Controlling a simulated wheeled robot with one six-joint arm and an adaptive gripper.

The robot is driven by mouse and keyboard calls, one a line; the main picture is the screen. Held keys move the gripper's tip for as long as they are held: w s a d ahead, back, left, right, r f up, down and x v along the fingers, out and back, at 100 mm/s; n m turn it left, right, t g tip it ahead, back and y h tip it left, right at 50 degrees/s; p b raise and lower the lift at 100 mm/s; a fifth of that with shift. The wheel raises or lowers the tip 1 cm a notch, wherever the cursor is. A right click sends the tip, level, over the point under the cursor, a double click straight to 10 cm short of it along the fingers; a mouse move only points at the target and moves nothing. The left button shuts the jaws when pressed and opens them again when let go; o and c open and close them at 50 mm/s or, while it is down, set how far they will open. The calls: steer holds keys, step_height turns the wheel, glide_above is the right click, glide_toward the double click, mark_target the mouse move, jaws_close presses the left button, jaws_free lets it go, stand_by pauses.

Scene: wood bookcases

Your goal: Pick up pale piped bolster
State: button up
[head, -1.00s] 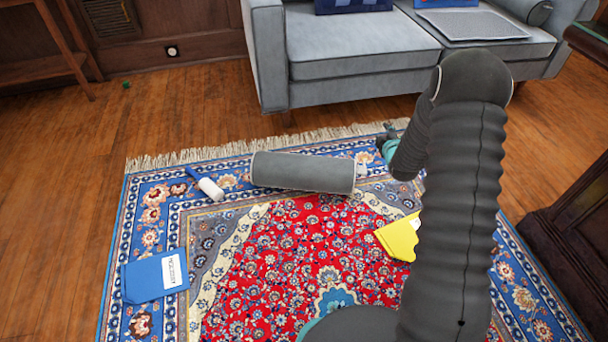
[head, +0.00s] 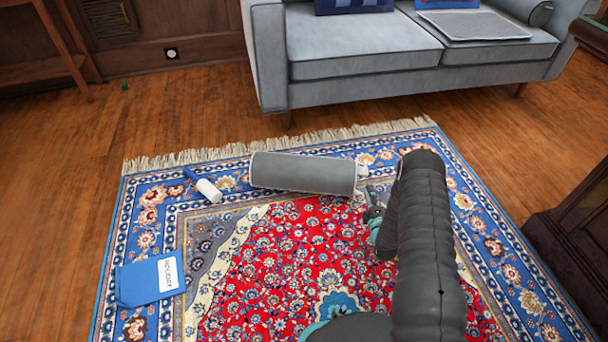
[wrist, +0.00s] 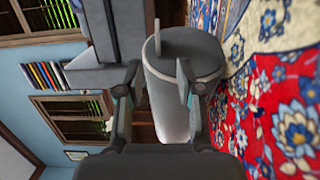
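The pale piped bolster (head: 303,173) is a grey cylinder with light piping, lying on its side on the far part of the patterned rug. In the wrist view its round end and side (wrist: 172,98) fill the middle, ahead of the fingers. My gripper (head: 372,207) is low over the rug, just right of and nearer than the bolster's right end. In the wrist view my gripper (wrist: 169,60) is open, with its fingers apart and the bolster's end showing between and beyond them. I cannot tell whether a finger touches it.
A white and blue bottle (head: 208,190) lies left of the bolster. A blue folder (head: 150,280) lies at the rug's left. A grey sofa (head: 400,60) stands behind the rug, with bare floor between. Dark wooden furniture (head: 575,235) stands at the right.

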mark_target(362, 170)
steer(key=shift+w+a+r+b, duration=0.1)
steer(key=shift+w+a+b, duration=0.25)
steer(key=shift+w, duration=1.6)
steer(key=shift+w+a+b, duration=0.2)
steer(key=shift+w+a, duration=0.25)
steer(key=shift+w, duration=1.5)
steer(key=shift+w+a+r+b, duration=0.1)
steer(key=shift+w+a+b, duration=0.25)
steer(key=shift+w, duration=1.6)
jaws_close()
